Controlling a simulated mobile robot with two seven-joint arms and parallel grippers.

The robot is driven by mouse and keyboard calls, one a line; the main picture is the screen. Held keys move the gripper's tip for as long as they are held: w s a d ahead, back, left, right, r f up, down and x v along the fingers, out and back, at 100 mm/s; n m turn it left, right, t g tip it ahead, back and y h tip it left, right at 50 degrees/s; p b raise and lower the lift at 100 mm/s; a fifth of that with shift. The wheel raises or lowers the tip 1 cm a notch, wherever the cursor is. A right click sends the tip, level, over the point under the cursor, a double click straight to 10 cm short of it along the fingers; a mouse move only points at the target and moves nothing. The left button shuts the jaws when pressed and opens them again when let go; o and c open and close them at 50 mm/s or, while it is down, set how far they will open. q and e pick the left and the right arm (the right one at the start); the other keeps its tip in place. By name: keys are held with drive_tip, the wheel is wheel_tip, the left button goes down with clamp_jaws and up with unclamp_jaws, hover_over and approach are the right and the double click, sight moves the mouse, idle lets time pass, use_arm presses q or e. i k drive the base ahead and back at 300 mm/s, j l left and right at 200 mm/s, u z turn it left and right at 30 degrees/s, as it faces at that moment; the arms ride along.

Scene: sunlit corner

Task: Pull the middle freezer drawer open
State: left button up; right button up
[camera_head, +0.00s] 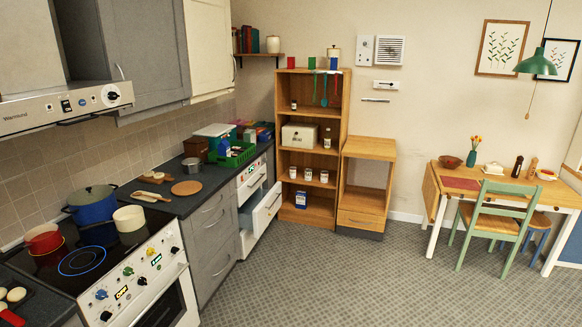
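A white under-counter appliance (246,183) stands in the kitchen row, past the grey drawers. It has a panel with dials at the top and a bar handle below. Lower down, a white front (267,208) with its own handle stands out from the appliance towards the room. I see it at a steep angle and cannot tell whether it is a drawer or a door, or which is the middle freezer drawer. Its inside is mostly hidden. Neither of my grippers shows in the head view.
A cooker (130,270) with pots and grey drawers (211,240) stand at the left. A wooden shelf unit (312,120) and a low wooden cabinet (367,190) stand at the back. A green chair (493,218) and table are at the right. The middle floor (340,275) is clear.

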sight(261, 220)
drive_tip(key=i, duration=2.3)
drive_tip(key=i+l+u, duration=0.1)
drive_tip(key=i, duration=1)
drive_tip(key=i+l, duration=0.1)
drive_tip(key=i, duration=1.05)
drive_tip(key=i+l+u, duration=0.1)
drive_tip(key=i+u, duration=0.25)
drive_tip(key=i+l+u, duration=0.35)
drive_tip(key=i, duration=0.2)
drive_tip(key=i+l+u, duration=0.2)
drive_tip(key=i+u, duration=0.15)
